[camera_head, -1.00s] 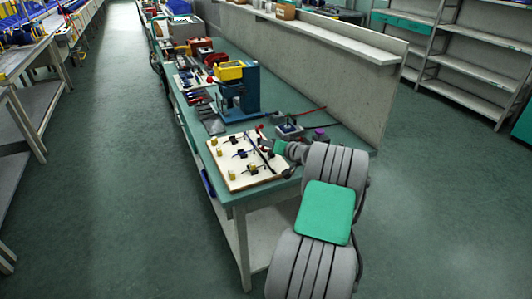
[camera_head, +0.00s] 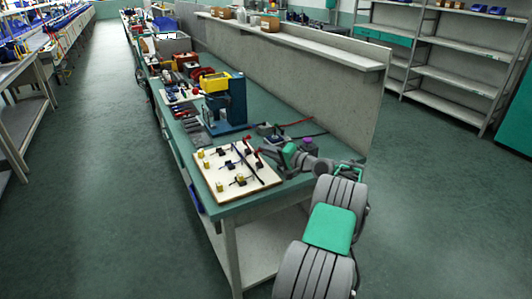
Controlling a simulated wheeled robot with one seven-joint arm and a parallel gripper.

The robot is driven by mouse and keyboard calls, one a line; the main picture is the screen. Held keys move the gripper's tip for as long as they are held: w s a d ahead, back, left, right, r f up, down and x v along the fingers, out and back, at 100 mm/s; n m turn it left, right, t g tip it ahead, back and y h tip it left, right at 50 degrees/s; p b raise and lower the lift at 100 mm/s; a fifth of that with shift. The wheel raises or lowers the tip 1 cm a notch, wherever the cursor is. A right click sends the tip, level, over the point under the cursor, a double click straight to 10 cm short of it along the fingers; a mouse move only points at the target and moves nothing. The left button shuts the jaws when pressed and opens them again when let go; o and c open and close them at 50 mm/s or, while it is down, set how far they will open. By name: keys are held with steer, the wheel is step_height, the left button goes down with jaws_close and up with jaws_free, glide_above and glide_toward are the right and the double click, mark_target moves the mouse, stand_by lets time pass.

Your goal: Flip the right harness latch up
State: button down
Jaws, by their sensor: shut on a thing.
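The cream harness board (camera_head: 262,187) lies on the near end of the green bench. It carries several yellow blocks, black clips and a dark cable running across it. Single latches are too small to tell apart, so I cannot say which one is the right latch or whether it is up or down. My gripper (camera_head: 265,152) reaches in from the right, low at the board's far right edge. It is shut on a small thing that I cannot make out. The fingertips are small and blend with the dark parts there.
A blue press with a yellow top (camera_head: 228,100) stands on the bench behind the board. A small grey device (camera_head: 270,131) with red and dark leads and a purple-topped item (camera_head: 308,145) sit near my wrist. A low wall (camera_head: 330,95) bounds the bench's right side.

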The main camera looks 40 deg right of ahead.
steer(key=shift+d, duration=0.1)
stand_by(0.3)
steer(key=c, duration=1.3)
jaws_free()
steer(key=shift+c, duration=0.2)
steer(key=shift+s, duration=0.1)
steer(key=s, duration=0.7)
steer(key=shift+s+d+r, duration=0.3)
steer(key=shift+r, duration=0.15)
